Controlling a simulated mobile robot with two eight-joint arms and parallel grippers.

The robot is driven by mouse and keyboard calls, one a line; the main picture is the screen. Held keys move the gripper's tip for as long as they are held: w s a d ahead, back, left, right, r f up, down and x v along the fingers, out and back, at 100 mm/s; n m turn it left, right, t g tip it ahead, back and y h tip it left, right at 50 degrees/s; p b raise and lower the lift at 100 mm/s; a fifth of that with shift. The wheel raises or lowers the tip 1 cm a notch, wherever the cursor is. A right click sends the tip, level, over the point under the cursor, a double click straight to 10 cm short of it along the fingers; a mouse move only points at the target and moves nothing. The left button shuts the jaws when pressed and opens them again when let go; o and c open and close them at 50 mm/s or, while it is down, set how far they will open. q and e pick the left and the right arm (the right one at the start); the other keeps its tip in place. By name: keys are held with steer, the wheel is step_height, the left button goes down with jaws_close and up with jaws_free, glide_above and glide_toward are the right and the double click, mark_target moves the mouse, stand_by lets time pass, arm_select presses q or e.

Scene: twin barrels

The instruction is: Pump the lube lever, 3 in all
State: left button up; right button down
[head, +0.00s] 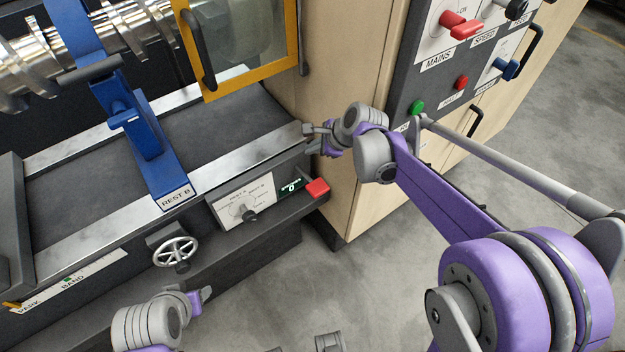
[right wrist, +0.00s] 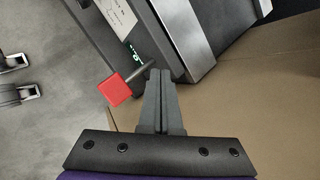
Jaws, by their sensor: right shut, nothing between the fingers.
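The lube lever is a short grey rod with a red block-shaped knob (head: 317,187), at the right end of the machine's front ledge. Beside it is a small dark green counter (head: 291,185) that appears to read 0. My right gripper (head: 312,131) is shut and empty, above the knob in the head view, near the end of the bed rail. In the right wrist view the red knob (right wrist: 115,90) lies left of my closed fingertips (right wrist: 160,75); the tips overlap the rod's end, but contact is unclear. My left gripper (head: 204,293) is at the lower left; its jaw state is unclear.
A selector panel (head: 244,202), a handwheel (head: 175,251) and the blue REST B arm (head: 145,135) lie to the left. A beige cabinet (head: 345,205) with a control panel (head: 440,60) stands behind and right of my right gripper. The floor in front is clear.

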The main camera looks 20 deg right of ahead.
mark_target(315, 181)
steer(key=f+b, duration=0.3)
steer(key=f, duration=0.2)
steer(key=s+f+b, duration=0.1)
steer(key=f+b, duration=0.1)
steer(key=f, duration=0.1)
steer(key=shift+s+d+b, duration=0.1)
steer(key=shift+d+b, duration=0.1)
steer(key=shift+b, duration=0.1)
steer(key=shift+f, duration=0.35)
stand_by(1.5)
steer(key=shift+s+f+b, duration=0.1)
steer(key=shift+f+b, duration=0.3)
steer(key=shift+b, duration=0.05)
steer(key=shift+s+d+f+b, duration=0.1)
steer(key=shift+s+f+b, duration=0.1)
steer(key=shift+f+b, duration=1.05)
stand_by(1.4)
steer(key=shift+f+p, duration=0.1)
steer(key=shift+p, duration=0.25)
steer(key=shift+w+r+p, duration=0.15)
steer(key=shift+r+p, duration=0.45)
steer(key=shift+r, duration=0.3)
steer(key=shift+w+r+p, duration=0.1)
steer(key=shift+r+p, duration=0.5)
steer(key=shift+r, duration=0.3)
